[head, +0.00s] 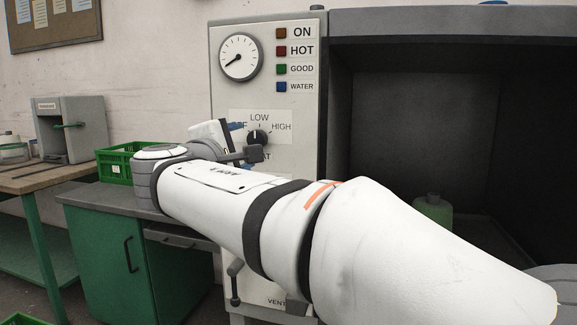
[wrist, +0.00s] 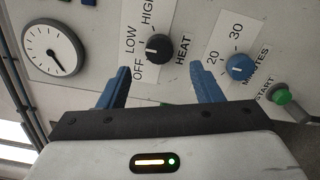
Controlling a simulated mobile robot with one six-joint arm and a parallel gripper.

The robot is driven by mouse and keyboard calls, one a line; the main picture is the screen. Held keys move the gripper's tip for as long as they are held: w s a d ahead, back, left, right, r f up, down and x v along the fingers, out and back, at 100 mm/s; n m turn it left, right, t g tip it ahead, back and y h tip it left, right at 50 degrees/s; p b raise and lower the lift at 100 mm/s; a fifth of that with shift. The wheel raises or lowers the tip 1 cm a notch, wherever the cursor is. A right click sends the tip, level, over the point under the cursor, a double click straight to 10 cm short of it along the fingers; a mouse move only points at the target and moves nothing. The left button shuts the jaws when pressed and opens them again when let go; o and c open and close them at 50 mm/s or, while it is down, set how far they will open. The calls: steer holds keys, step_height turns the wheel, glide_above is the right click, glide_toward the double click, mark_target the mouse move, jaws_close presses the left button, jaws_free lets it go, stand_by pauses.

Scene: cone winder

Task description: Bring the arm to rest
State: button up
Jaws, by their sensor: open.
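My gripper (head: 243,147) is in front of the grey control panel (head: 225,95), close to the black heat knob (head: 257,136). In the wrist view my gripper (wrist: 162,72) shows two blue fingers spread apart with nothing between them. The heat knob (wrist: 158,47) lies beyond the fingertips, roughly between them, and looks apart from them. Its white mark seems to point toward LOW. My white arm reaches across the head view from the lower right and hides the lower panel.
A blue minutes knob (wrist: 240,67) and a green start button (wrist: 283,97) sit beside the heat knob. A dial gauge (head: 239,57) is above. A dark open chamber (head: 420,120) holds a green bottle (head: 433,210). A green crate (head: 117,162) stands at left.

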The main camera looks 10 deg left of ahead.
steer(key=s+d+f+m+g+h+p, duration=0.1)
steer(key=d+f+m+g+p, duration=0.2)
steer(key=d, duration=0.6)
steer(key=d+f+m+g+h+p, duration=0.1)
steer(key=d+f+m+g+p, duration=0.15)
steer(key=d+p, duration=0.5)
steer(key=s+d+f+m+g+h+p, duration=0.1)
steer(key=d+m+g+p, duration=0.25)
steer(key=d, duration=0.65)
steer(key=s+d+f+m+g+y+p, duration=0.2)
steer(key=s+d+m+p, duration=0.3)
steer(key=s, duration=0.4)
steer(key=s+d+f+m+g+y+p, duration=0.2)
steer(key=s+d+f+m+g+p, duration=0.2)
steer(key=s, duration=0.5)
steer(key=d+m+p, duration=0.1)
steer(key=m, duration=0.1)
steer(key=shift+f+m+y, duration=0.15)
steer(key=shift+m+y, duration=0.15)
